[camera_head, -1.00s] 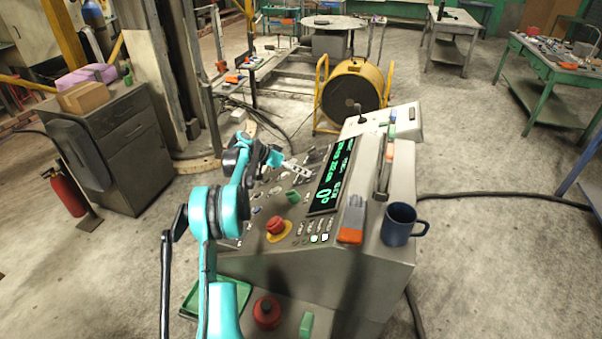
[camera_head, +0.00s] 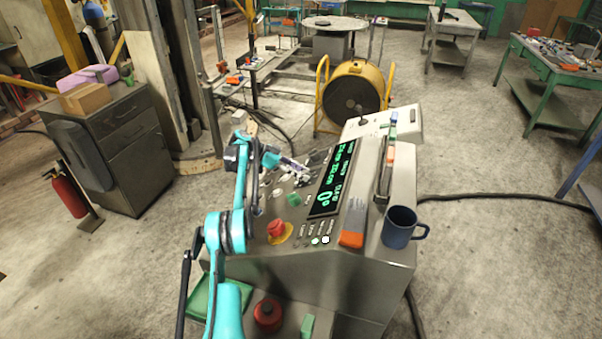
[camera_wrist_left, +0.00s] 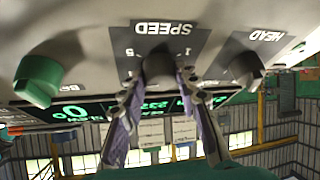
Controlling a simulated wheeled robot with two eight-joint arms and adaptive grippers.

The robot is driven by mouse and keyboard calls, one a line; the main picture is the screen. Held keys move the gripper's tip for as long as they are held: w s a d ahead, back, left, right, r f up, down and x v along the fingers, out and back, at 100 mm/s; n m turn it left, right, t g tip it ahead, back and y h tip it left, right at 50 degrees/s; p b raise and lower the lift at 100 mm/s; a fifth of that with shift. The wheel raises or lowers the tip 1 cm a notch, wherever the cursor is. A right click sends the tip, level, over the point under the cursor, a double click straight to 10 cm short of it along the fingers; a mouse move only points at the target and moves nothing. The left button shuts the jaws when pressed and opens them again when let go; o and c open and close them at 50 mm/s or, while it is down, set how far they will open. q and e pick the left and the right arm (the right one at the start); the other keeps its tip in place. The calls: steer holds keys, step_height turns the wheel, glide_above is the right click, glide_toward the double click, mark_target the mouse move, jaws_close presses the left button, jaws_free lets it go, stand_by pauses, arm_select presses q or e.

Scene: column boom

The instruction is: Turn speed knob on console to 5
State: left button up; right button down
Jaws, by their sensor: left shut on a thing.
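The grey console (camera_head: 340,262) stands in front of me with its sloped panel facing left. In the left wrist view the dark speed knob (camera_wrist_left: 159,64) sits under the upside-down SPEED label (camera_wrist_left: 163,29), between the marks 5 on the left and 1 on the right. My left gripper (camera_wrist_left: 160,82) is shut on the knob, one finger on each side. The fingers hide part of it, and its pointer is too dark to read. In the head view the left gripper (camera_head: 298,169) is at the panel's far part, beside the green-lit display (camera_head: 330,182). My right gripper is not in view.
A green knob (camera_wrist_left: 37,80) and the HEAD knob (camera_wrist_left: 246,68) flank the speed knob. A red emergency button (camera_head: 277,228) is on the panel's near part. A dark mug (camera_head: 400,226) and an orange-tipped brush (camera_head: 352,225) rest on the console top.

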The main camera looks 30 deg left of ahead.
arm_select(q)
steer(key=shift+d+r, duration=0.1)
steer(key=shift+d, duration=0.15)
steer(key=o, duration=1)
steer(key=shift+o, duration=0.8)
steer(key=shift+d, duration=0.2)
steer(key=shift+a, duration=0.1)
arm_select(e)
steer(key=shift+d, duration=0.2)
arm_select(q)
steer(key=shift+a, duration=0.1)
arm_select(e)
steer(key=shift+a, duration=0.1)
